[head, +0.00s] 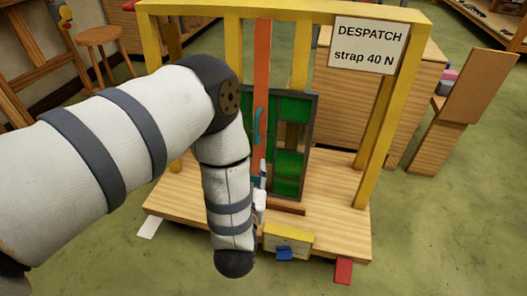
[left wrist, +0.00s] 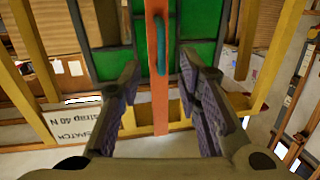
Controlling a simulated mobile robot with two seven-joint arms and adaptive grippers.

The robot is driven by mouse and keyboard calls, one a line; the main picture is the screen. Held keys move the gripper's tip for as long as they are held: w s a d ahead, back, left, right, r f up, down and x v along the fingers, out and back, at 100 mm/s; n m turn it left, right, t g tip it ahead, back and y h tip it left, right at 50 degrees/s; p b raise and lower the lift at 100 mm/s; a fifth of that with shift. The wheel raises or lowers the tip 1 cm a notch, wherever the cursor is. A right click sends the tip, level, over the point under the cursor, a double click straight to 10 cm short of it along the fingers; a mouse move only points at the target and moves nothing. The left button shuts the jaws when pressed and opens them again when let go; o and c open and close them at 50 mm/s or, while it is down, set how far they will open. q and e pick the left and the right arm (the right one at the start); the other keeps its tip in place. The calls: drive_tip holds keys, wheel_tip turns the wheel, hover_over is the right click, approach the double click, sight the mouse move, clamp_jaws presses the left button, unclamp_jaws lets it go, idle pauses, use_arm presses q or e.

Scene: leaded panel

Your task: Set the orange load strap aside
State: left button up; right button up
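The orange load strap (head: 262,62) runs upright from the yellow frame's top beam down in front of the green leaded panel (head: 289,165). A teal handle (head: 257,127) sits on the strap. In the left wrist view the strap (left wrist: 161,105) and its handle (left wrist: 159,58) line up with the gap between my fingers. My left gripper (left wrist: 160,68) is open, one finger on each side of that line. I cannot tell if the strap lies between the fingertips or beyond them. In the head view my arm hides most of this gripper. My right gripper is not in view.
The yellow frame (head: 378,115) stands on a wooden base (head: 340,215) and carries a sign (head: 368,45) reading "DESPATCH strap 40 N". A yellow box with a blue part (head: 288,240) sits at the base's front. A wooden stool (head: 98,37) stands back left.

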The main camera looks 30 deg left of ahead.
sight(256, 128)
use_arm(q)
drive_tip(key=shift+n+t+y, duration=0.3)
drive_tip(key=shift+t+y, duration=0.1)
drive_tip(key=shift+y, duration=0.2)
drive_tip(key=b+x, duration=0.1)
drive_tip(key=x, duration=0.3)
drive_tip(key=r+b+x, duration=0.1)
drive_tip(key=x, duration=0.3)
drive_tip(key=b+x, duration=0.1)
drive_tip(key=x, duration=0.3)
drive_tip(key=shift+w+r+b, duration=0.25)
drive_tip(key=shift+w+b, duration=0.05)
drive_tip(key=shift+w, duration=0.05)
drive_tip(key=shift+w+a+r, duration=0.1)
drive_tip(key=shift+w+a, duration=0.1)
drive_tip(key=shift+w, duration=0.2)
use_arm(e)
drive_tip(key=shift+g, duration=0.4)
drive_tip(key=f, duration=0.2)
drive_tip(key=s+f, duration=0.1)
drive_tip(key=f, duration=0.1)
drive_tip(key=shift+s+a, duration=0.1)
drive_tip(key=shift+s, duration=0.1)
use_arm(q)
clamp_jaws()
